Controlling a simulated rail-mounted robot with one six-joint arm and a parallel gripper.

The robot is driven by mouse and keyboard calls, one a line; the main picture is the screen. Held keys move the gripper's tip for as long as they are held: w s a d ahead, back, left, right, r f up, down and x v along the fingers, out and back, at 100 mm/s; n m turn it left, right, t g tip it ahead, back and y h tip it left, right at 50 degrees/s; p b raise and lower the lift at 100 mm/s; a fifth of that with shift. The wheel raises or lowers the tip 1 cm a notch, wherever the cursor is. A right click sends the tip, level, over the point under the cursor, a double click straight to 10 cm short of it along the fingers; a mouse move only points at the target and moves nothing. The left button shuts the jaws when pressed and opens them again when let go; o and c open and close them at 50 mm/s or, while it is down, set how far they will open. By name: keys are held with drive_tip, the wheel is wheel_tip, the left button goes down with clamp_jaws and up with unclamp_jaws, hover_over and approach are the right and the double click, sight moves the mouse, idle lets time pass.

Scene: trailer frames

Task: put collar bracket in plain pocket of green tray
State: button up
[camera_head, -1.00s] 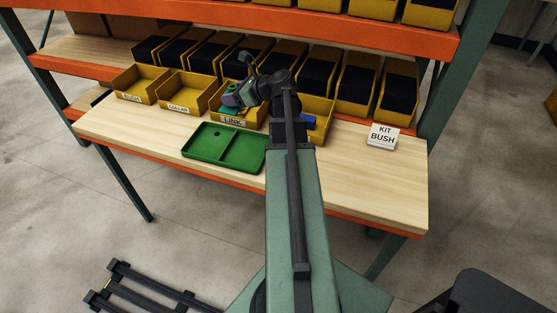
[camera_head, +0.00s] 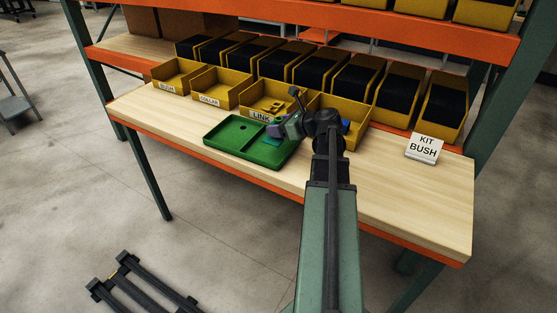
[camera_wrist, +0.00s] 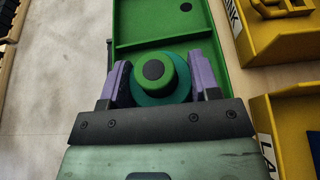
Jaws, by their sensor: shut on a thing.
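The collar bracket (camera_wrist: 170,76) is a round green boss with a dark centre on a wider teal flange. My gripper (camera_wrist: 162,80) is shut on it, with a purple finger on each side. In the head view my gripper (camera_head: 276,131) is over the right pocket of the green tray (camera_head: 228,151), and a bit of teal (camera_head: 271,140) shows below the fingers. The tray's left pocket has a dark round spot (camera_head: 243,127); the right pocket looks plain, though partly hidden by gripper and part. I cannot tell whether the part touches the tray floor.
Yellow bins labelled BUSH (camera_head: 167,87), COLLAR (camera_head: 209,101) and LINK (camera_head: 261,115) stand behind the tray, close to my gripper. A bin with blue parts (camera_head: 345,127) is partly behind my arm. A KIT BUSH sign (camera_head: 424,148) stands right. The bench right of my arm is mostly clear.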

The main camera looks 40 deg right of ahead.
sight(279, 151)
wheel_tip(279, 151, down, 6)
drive_tip(key=b, duration=0.4)
drive_tip(key=shift+f+b, duration=0.15)
drive_tip(key=shift+b, duration=0.2)
drive_tip(key=shift+r+p, duration=0.3)
drive_tip(key=shift+f, duration=0.2)
drive_tip(key=o, duration=1.3)
drive_tip(key=shift+c, duration=0.2)
